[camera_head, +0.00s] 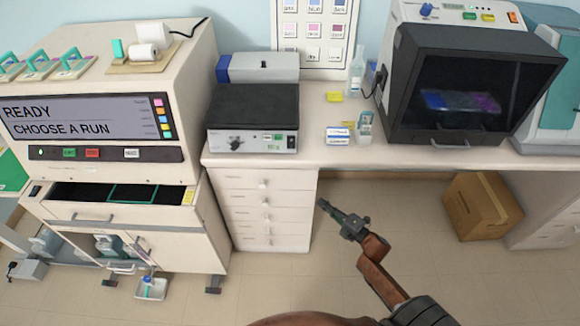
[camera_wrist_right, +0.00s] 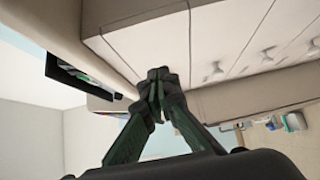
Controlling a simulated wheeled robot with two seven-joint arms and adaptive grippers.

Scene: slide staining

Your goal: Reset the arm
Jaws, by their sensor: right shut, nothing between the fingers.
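My right arm (camera_head: 372,262) comes in from the bottom right in the head view. My right gripper (camera_head: 322,204) hangs in the open space in front of the bench, below the benchtop and just right of the white drawer unit (camera_head: 262,215). In the right wrist view my right gripper (camera_wrist_right: 157,84) has its fingertips together, with nothing between them. The drawer fronts (camera_wrist_right: 230,45) show beyond it. My left gripper is not in the head view.
The stainer (camera_head: 100,140) at left shows "READY CHOOSE A RUN", with its tray drawer (camera_head: 75,210) open. A hot plate (camera_head: 250,115), small boxes (camera_head: 338,136) and a dark-fronted cabinet (camera_head: 475,85) stand on the bench (camera_head: 400,152). A cardboard box (camera_head: 480,205) sits on the floor.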

